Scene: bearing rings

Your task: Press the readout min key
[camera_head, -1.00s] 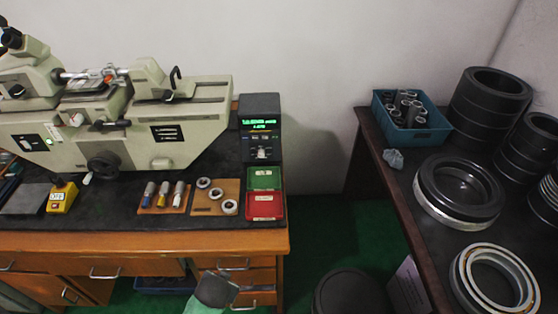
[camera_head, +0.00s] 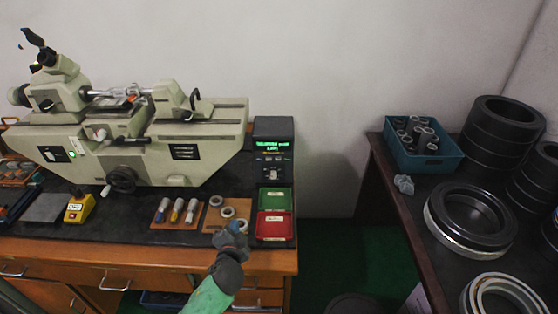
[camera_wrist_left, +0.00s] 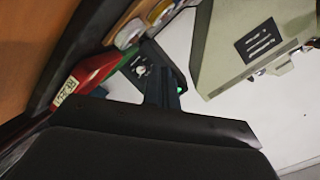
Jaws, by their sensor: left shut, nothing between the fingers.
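The readout (camera_head: 273,147) is a dark box with a lit green display, at the right end of the bench beside the measuring machine. Its key panel (camera_head: 270,172) is below the display; single key labels are too small to read. My left gripper (camera_head: 237,228) is shut and empty, over the bench's front edge, in front of and left of the readout and apart from it. In the left wrist view the gripper's fingers (camera_wrist_left: 163,88) hide part of the readout (camera_wrist_left: 144,66), whose panel shows beside them. My right gripper is not in view.
A green bin (camera_head: 274,200) and a red bin (camera_head: 275,226) lie between the readout and the bench's front edge. A board of rings (camera_head: 215,214) is close behind my left gripper. The measuring machine (camera_head: 210,140) stands left of the readout. A blue crate (camera_head: 440,161) is on the right table.

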